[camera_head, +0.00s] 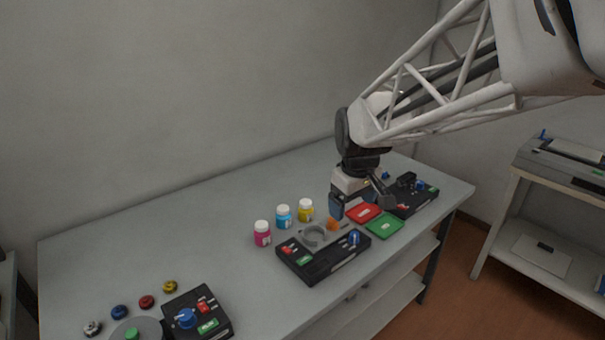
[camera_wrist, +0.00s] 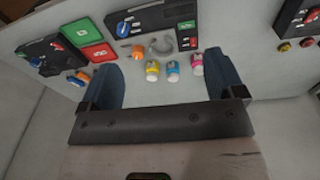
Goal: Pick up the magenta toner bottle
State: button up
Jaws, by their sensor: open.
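The magenta toner bottle (camera_head: 262,233) has a white cap and stands upright on the grey table, leftmost in a row of three bottles. It also shows in the wrist view (camera_wrist: 197,66), near the right finger. The cyan bottle (camera_head: 283,216) and the yellow bottle (camera_head: 305,210) stand beside it, both white-capped. My gripper (camera_head: 362,200) is open and empty, above the table to the right of the bottles. In the wrist view its two dark blue fingers (camera_wrist: 166,82) are spread wide, with the yellow bottle (camera_wrist: 152,71) and cyan bottle (camera_wrist: 172,71) seen between them.
A black device (camera_head: 323,261) with a grey ring (camera_head: 314,236) behind it sits just right of the magenta bottle. A red tray (camera_head: 363,213) and a green tray (camera_head: 384,227) lie below my gripper. Another black device (camera_head: 198,313) and small knobs stand at the left. The table's back left is clear.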

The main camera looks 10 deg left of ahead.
jog(key=w+a+f+n, duration=0.4)
jog(key=w+a+f, duration=0.4)
jog(key=w+a, duration=0.4)
jog(key=n+g, duration=0.1)
jog(key=n, duration=0.4)
send_over(262, 233)
jog(key=w, duration=0.2)
jog(key=f, duration=1)
jog(key=shift+s+a+f, duration=0.1)
jog(key=shift+s+f, duration=0.05)
jog(key=shift+s, duration=0.05)
jog(key=shift+a+f, duration=0.3)
jog(key=shift+f, duration=1.25)
jog(key=shift+f, duration=0.1)
jog(key=shift+d+f, duration=0.15)
jog(key=shift+f, duration=2.35)
jog(key=shift+c, duration=0.2)
